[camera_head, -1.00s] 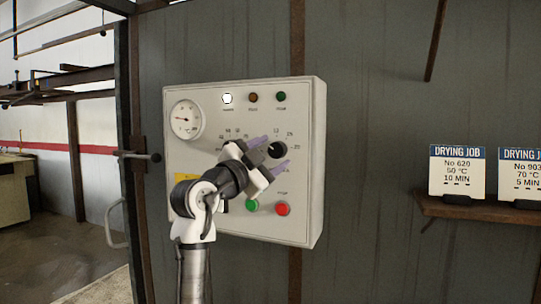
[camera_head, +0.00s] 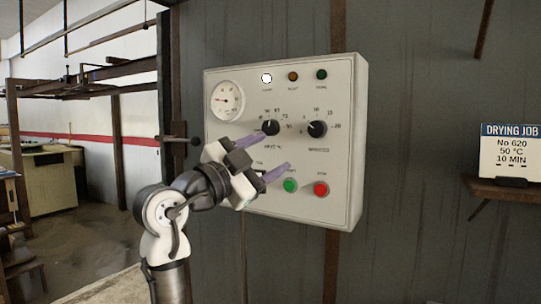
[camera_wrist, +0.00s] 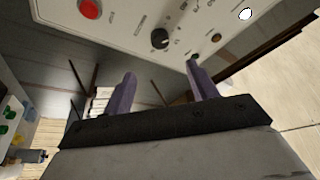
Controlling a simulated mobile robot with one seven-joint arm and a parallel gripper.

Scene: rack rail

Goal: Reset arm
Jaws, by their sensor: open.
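My gripper (camera_head: 268,157) is open and empty, in front of the lower left part of a white control panel (camera_head: 345,150). Its two purple fingers also show in the wrist view (camera_wrist: 158,88), spread apart with nothing between them. The panel has a gauge (camera_head: 227,101), a left black knob (camera_head: 271,127), a right black knob (camera_head: 317,129), a green button (camera_head: 290,185) and a red button (camera_head: 321,189). The upper fingertip is close to the left knob in the picture; I cannot tell whether they touch. The arm hides the panel's lower left corner.
A white lamp (camera_head: 266,78) is lit at the panel's top; the amber (camera_head: 293,76) and green (camera_head: 321,74) lamps look dark. A drying job card (camera_head: 510,152) stands on a shelf (camera_head: 506,189) at right. A door handle (camera_head: 180,140) sticks out left of the panel.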

